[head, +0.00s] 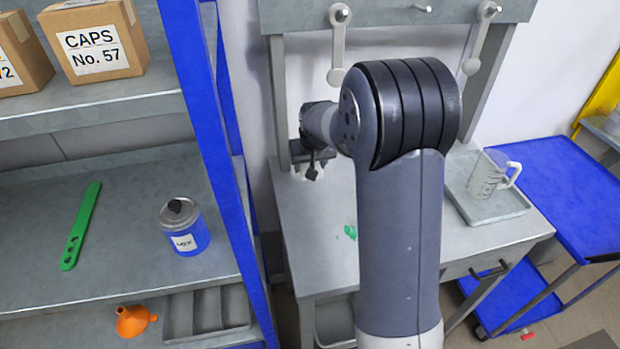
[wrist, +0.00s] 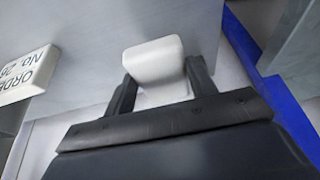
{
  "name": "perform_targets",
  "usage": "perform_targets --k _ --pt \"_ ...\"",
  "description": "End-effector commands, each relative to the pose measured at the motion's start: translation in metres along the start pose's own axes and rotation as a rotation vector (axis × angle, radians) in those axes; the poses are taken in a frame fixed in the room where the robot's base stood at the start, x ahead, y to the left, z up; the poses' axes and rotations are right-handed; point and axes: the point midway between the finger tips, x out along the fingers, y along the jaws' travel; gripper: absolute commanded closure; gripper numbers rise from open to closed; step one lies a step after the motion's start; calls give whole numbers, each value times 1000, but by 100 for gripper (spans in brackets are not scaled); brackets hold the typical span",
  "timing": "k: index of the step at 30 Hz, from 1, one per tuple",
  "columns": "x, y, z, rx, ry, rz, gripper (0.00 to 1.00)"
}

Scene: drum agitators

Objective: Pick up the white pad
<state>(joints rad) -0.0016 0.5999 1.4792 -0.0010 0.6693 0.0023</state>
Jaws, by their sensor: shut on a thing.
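The white pad (wrist: 154,62) is a pale block with rounded edges in the wrist view. My gripper (wrist: 158,78) is shut on it, with one dark finger on each side. In the head view my gripper (head: 312,168) is at the back left of the grey workbench (head: 312,235), partly hidden by my arm. Only a little white shows there. I cannot tell whether the pad touches a surface.
A tray (head: 500,208) with a mug (head: 488,175) is right. A white label block (wrist: 28,75) shows left in the wrist view.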

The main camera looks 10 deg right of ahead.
Motion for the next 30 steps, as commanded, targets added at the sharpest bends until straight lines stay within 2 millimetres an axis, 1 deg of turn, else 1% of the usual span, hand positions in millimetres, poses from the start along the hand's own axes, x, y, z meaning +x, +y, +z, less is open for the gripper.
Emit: perform_targets --k 1,2,3,8,15,21,24,30 --pt "-10 0 -6 0 8 0 68" --pt "-12 0 0 0 2 0 68" --pt "-14 0 9 0 0 0 68" --pt "-26 0 40 0 1 0 68" --pt "-48 0 94 0 2 0 68" --pt "-66 0 133 0 3 0 68" --pt "-72 0 149 0 2 0 68" --pt "-81 0 169 0 0 0 68"
